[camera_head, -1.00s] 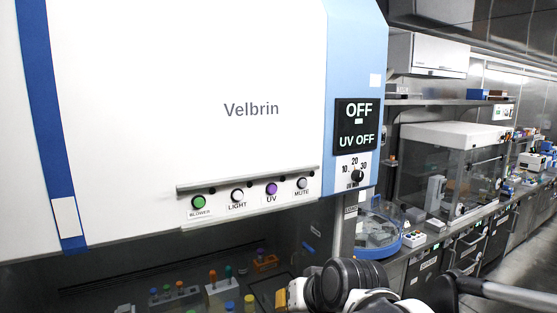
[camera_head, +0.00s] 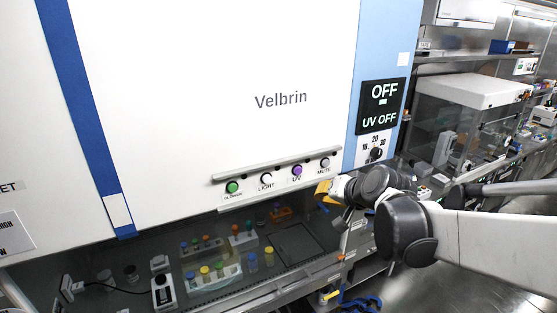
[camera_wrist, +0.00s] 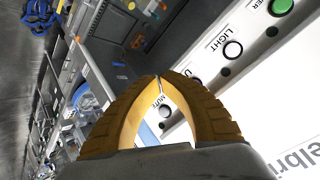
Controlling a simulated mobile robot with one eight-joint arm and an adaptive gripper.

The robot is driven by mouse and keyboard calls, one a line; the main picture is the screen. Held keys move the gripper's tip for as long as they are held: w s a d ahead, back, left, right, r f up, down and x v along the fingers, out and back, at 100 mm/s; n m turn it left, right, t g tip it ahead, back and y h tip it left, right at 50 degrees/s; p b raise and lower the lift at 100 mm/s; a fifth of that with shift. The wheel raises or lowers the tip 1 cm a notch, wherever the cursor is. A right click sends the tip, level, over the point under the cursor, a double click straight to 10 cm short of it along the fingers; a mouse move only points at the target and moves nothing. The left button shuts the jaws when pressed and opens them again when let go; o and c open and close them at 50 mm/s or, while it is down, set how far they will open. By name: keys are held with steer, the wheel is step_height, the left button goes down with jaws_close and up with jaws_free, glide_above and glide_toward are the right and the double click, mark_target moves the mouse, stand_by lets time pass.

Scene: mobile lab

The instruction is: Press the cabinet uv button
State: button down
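The purple UV button (camera_head: 297,171) is on the cabinet's (camera_head: 235,80) sloping front strip, between the LIGHT button (camera_head: 266,179) and the MUTE button (camera_head: 325,163). The cabinet display reads OFF and UV OFF (camera_head: 380,105). My gripper (camera_head: 322,190) has yellow fingers and is just below the MUTE button, to the lower right of the UV button. In the wrist view, my gripper (camera_wrist: 158,77) has its fingertips together with nothing between them. The MUTE button (camera_wrist: 166,112) shows between the fingers, and the right finger mostly hides the UV button. I see no contact with a button.
The green BLOWER button (camera_head: 232,187) is at the strip's left end. A metal rail (camera_head: 280,162) runs above the buttons. A timer knob (camera_head: 376,153) sits to the right. Racks with coloured caps (camera_head: 212,276) stand inside the cabinet below.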

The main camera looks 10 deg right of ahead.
steer(key=shift+w, duration=0.1)
steer(key=b, duration=0.1)
glide_toward(298, 179)
steer(key=shift+f+x, duration=0.3)
steer(key=shift+x, duration=2.1)
steer(key=shift+d, duration=0.15)
steer(key=shift+w+b, duration=0.2)
steer(key=shift+b, duration=0.1)
steer(key=shift+w+a, duration=0.25)
steer(key=shift+w, duration=0.25)
steer(key=shift+s, duration=0.15)
stand_by(0.4)
steer(key=shift+s+d, duration=0.3)
steer(key=shift+s, duration=0.45)
